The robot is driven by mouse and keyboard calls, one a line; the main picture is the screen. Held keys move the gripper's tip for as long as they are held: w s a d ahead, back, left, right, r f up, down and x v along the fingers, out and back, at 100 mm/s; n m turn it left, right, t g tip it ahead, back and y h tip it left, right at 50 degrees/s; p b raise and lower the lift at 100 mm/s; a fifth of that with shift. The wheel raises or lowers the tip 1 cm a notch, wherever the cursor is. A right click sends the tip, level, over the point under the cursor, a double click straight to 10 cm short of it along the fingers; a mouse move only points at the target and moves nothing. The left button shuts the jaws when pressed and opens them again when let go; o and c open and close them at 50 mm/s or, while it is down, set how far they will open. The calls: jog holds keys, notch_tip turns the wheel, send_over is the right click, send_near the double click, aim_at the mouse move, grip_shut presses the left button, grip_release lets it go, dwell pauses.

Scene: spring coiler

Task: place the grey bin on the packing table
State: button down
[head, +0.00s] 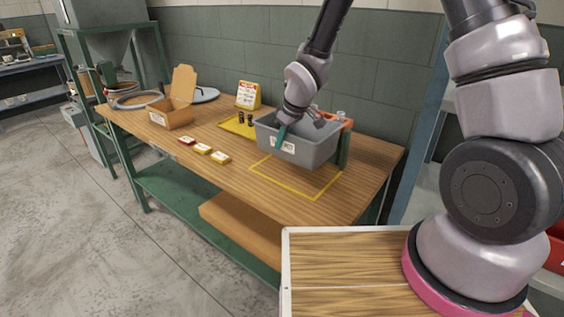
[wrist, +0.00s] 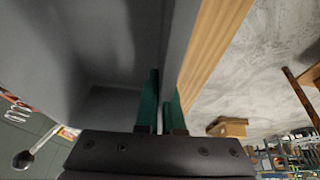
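The grey bin (head: 312,153) with a white label on its front is over the back part of a yellow outlined rectangle on the wooden packing table (head: 370,172). Whether its base touches the tabletop or hangs just above it, I cannot tell. My gripper (head: 283,131) is at the bin's front wall, with green fingers pointing down. In the wrist view, the fingers (wrist: 161,105) straddle the bin's wall (wrist: 177,50), one inside and one outside, closed on it. The bin's inner floor looks empty where it shows.
A green and orange device (head: 343,140) stands close behind and right of the bin. Left are a yellow mat (head: 232,127), small labelled blocks (head: 203,149), a yellow-white sign (head: 248,95) and an open cardboard box (head: 172,117). The table's front strip is clear.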

notch_tip(320, 180, down, 7)
jog(key=shift+f, duration=0.15)
dwell(0.4)
jog(key=c, duration=1)
grip_release()
jog(key=shift+f, duration=0.1)
jog(key=shift+c, duration=0.2)
